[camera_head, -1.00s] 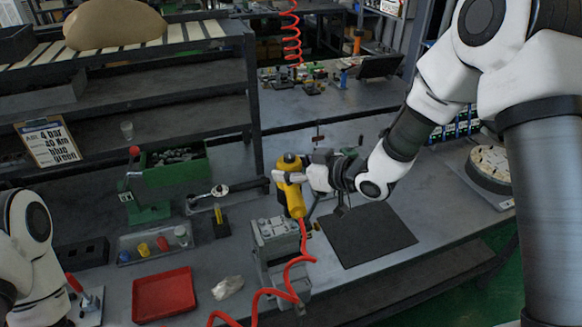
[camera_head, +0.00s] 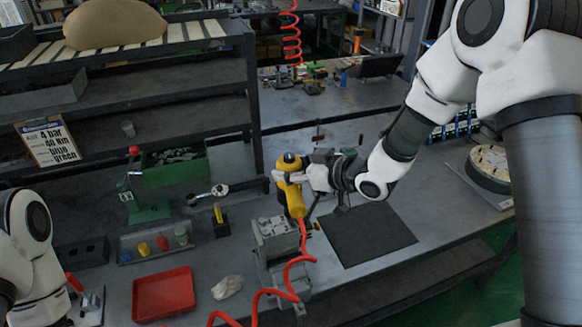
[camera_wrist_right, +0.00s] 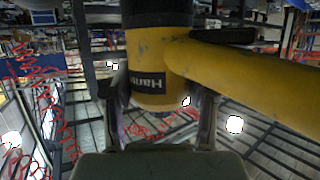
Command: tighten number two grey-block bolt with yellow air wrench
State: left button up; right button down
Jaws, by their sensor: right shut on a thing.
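The yellow air wrench (camera_head: 291,197) has a black nose and a red coiled hose at its handle end. My right gripper (camera_head: 284,178) is shut on the wrench body and holds it above the bench, behind the grey block. In the right wrist view the wrench (camera_wrist_right: 158,80) fills the space between the fingers (camera_wrist_right: 160,120). The grey block (camera_head: 275,230) sits on a grey stand at the bench front, with bolts on its top too small to number. The wrench appears apart from the block's top.
A red tray (camera_head: 163,294) and a white crumpled cloth (camera_head: 227,287) lie left of the block. A tray of coloured cups (camera_head: 154,245) and a green press (camera_head: 140,200) stand farther left. A black mat (camera_head: 366,235) lies right. The red hose (camera_head: 290,280) loops in front.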

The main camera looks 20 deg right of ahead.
jog(key=shift+r, duration=0.2)
dwell(0.5)
notch_tip(320, 180, up, 7)
jog(key=p, duration=0.6)
jog(key=shift+f, duration=0.1)
jog(key=shift+f, duration=0.1)
dwell(0.5)
jog(key=shift+w+f+b, duration=0.2)
jog(key=shift+f+b, duration=1.9)
jog(key=shift+f, duration=0.45)
jog(key=shift+s, duration=0.1)
